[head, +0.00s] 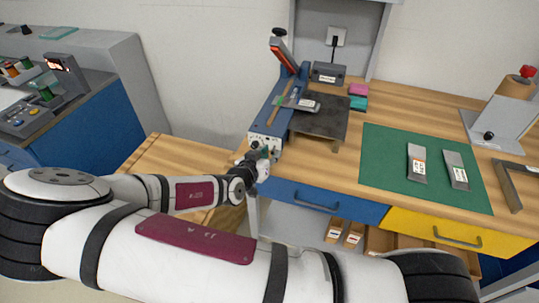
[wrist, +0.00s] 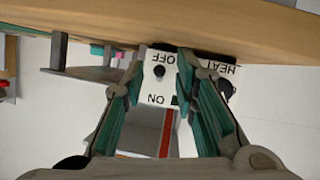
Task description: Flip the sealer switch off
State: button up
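The sealer (head: 272,112) is a long blue unit with a raised red-and-dark arm, standing on the wooden bench. Its white front panel (head: 257,141) faces my gripper (head: 262,157). In the wrist view the panel (wrist: 150,85) appears upside down, with OFF, ON and HEAT lettering. A small black switch knob (wrist: 160,71) shows beside the OFF lettering. My gripper (wrist: 159,75) is open, with one green-grey finger on each side of the knob and visible gaps to it. Contact cannot be told. The right finger hides part of the panel near HEAT.
A dark platform (head: 320,117) adjoins the sealer. A green mat (head: 395,168) with two labelled pouches lies to the right. A blue cart (head: 90,127) stands at left.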

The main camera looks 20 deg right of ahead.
jog(key=v, duration=1.2)
dwell(0.4)
